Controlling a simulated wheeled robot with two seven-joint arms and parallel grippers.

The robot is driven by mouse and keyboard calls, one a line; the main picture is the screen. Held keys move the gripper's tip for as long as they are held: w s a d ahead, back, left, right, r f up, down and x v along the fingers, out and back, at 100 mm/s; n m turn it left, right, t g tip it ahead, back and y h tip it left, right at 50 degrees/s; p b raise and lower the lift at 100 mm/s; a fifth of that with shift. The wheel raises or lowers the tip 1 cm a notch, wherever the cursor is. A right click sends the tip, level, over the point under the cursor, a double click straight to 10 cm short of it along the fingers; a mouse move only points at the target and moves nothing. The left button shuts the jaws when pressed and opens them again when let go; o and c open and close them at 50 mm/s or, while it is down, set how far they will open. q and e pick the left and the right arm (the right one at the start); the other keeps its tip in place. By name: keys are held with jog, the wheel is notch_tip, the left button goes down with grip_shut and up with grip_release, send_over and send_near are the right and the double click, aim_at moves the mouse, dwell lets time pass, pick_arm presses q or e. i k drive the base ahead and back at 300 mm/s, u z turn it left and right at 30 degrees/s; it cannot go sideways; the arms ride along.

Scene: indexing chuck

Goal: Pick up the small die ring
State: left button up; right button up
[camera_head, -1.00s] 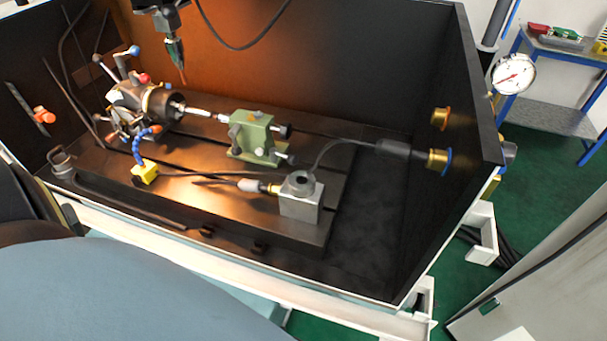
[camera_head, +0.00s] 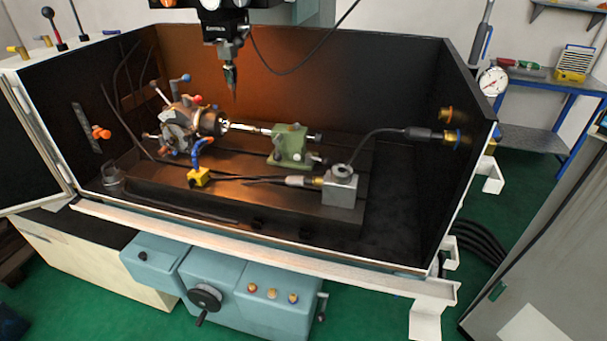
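I cannot make out a small die ring for sure. A grey block (camera_head: 340,189) with a dark round ring-like top (camera_head: 344,170) stands at the right front of the dark machine table (camera_head: 250,205). The indexing chuck (camera_head: 190,124) sits at the left of that table, with a thin bright rod toward the green tailstock (camera_head: 290,146). Neither of my grippers is in view.
The machine's dark enclosure has a white front rim (camera_head: 250,244) and a high right wall. A pointed tool head (camera_head: 230,75) hangs above the table. A handwheel (camera_head: 204,298) sticks out below the rim. Green floor and a blue bench (camera_head: 540,140) lie to the right.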

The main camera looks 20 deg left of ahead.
aim_at(342, 174)
jog(key=u, duration=0.75)
jog(key=i, duration=0.45)
